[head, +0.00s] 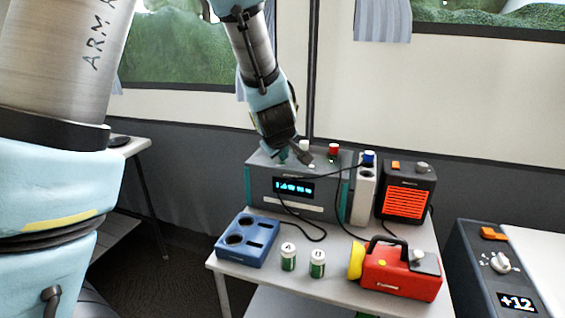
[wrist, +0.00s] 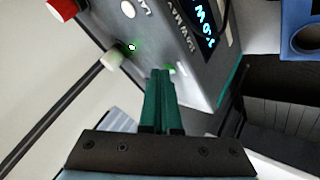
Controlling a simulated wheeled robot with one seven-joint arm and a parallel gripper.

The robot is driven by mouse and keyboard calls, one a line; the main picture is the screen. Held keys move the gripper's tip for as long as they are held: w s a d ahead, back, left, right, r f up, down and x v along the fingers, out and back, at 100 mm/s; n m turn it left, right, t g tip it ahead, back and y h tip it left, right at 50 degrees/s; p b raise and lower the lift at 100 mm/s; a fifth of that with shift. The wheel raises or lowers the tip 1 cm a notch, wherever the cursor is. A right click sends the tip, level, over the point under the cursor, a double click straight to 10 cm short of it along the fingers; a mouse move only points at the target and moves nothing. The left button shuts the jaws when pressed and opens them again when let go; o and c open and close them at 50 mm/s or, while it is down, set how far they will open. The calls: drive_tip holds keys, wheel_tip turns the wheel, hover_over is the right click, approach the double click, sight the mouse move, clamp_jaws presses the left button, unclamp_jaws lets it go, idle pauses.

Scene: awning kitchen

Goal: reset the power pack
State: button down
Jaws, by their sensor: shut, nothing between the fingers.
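The power pack (head: 258,187) is a grey box with teal corner strips and a lit blue display (head: 294,187). It stands at the back of the small table. Its top carries a red knob (head: 333,149) and a white one. My gripper (head: 306,158) is over the top of the pack, pointing down, and hides part of it. In the wrist view my shut green fingers (wrist: 160,75) are empty and close to the pack (wrist: 175,62). Small green lights show near the fingertips and near the white knob (wrist: 112,60). Whether the fingers touch the pack I cannot tell.
A white unit with a blue top (head: 369,158) and an orange-grilled heater (head: 403,203) stand to the right. A blue tray (head: 262,252), two small jars (head: 288,262) and a red lantern (head: 400,272) are in front. Black cables cross the pack's front.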

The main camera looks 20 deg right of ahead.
sight(283, 165)
drive_tip(key=shift+r, duration=0.1)
drive_tip(key=shift+r+p, duration=0.65)
drive_tip(key=shift+p, duration=0.1)
wheel_tip(283, 165, up, 5)
drive_tip(key=p, duration=0.5)
drive_tip(key=shift+r, duration=0.1)
idle(0.4)
